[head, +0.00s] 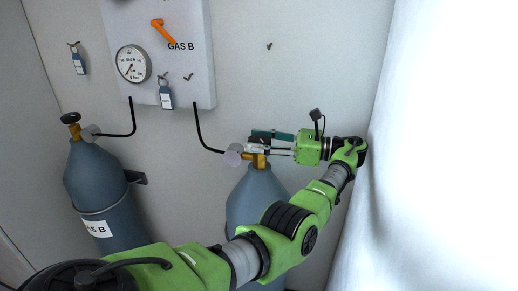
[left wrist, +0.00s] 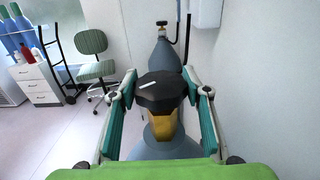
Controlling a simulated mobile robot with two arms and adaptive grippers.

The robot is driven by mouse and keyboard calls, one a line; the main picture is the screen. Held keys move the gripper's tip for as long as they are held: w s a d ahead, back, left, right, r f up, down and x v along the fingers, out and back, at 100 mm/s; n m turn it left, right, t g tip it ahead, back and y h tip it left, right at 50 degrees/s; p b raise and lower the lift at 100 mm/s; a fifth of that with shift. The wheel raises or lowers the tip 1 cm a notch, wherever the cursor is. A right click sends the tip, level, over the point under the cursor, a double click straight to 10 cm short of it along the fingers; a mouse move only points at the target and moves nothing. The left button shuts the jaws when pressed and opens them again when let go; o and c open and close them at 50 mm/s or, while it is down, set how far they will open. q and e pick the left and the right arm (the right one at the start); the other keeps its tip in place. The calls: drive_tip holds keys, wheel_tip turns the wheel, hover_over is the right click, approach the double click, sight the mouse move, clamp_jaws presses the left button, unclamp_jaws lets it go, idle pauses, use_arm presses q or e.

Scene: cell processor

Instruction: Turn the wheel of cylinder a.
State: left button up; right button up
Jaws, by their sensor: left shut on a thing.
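The cylinder on the right (head: 252,195) is blue-grey with a brass valve (head: 258,160) on top; its label is hidden. Its black faceted wheel with a white mark (left wrist: 160,92) shows in the left wrist view between my two teal-padded fingers. My left gripper (head: 268,143) comes in from the right side over the valve and is shut on the wheel. In the head view the fingers mostly cover the wheel. My right gripper is in neither view.
A second cylinder (head: 97,178) marked GAS B stands at the left with its black wheel (head: 70,119). A wall panel (head: 195,80) carries a pressure gauge (head: 133,64) and an orange lever (head: 162,31). A white wall is close to my arm at the right.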

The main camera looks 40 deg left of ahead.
sight(258, 138)
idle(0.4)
use_arm(q)
drive_tip(key=o, duration=1.1)
drive_tip(key=shift+s+a, duration=0.1)
drive_tip(key=shift+o, duration=0.2)
wheel_tip(258, 138, up, 10)
